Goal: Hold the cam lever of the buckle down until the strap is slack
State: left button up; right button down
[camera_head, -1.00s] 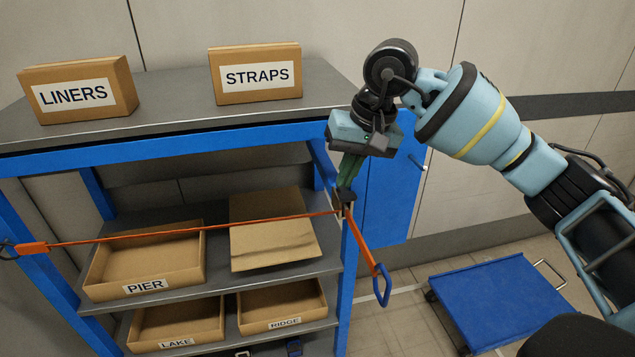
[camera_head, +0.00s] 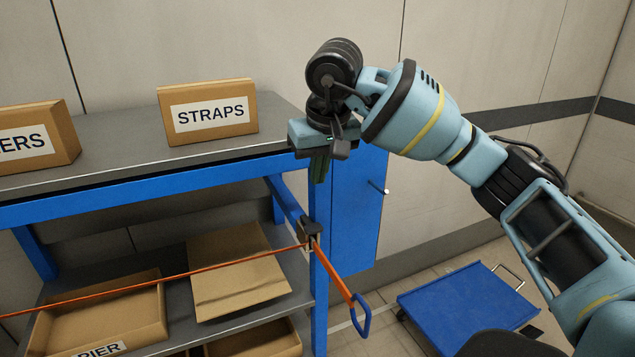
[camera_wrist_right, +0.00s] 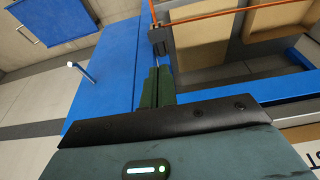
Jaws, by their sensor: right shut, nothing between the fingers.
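The dark buckle (camera_head: 310,230) sits on the blue front post of the rack. The orange strap (camera_head: 200,271) runs from it leftward across the shelf front in a nearly straight line. Its loose tail hangs down right to a blue loop (camera_head: 361,315). My right gripper (camera_head: 319,178) points down above the buckle, with a gap between, its green fingers shut and empty. In the right wrist view the fingers (camera_wrist_right: 157,88) point toward the buckle (camera_wrist_right: 157,42), apart from it. The cam lever's position is too small to tell. My left gripper is out of view.
Cardboard boxes, one labelled STRAPS (camera_head: 209,112), stand on the rack's grey top (camera_head: 120,140). An open tray (camera_head: 90,318) and a tilted cardboard piece (camera_head: 236,275) lie on the shelf below. A blue panel (camera_head: 357,210) stands behind the post. A blue cart (camera_head: 468,308) is on the floor at right.

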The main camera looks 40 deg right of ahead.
send_over(312, 228)
jog(key=f, duration=0.6)
jog(key=s+f, duration=0.1)
jog(key=f, duration=0.3)
jog(key=shift+f, duration=0.1)
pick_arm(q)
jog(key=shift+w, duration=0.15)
pick_arm(e)
jog(key=shift+f, duration=0.85)
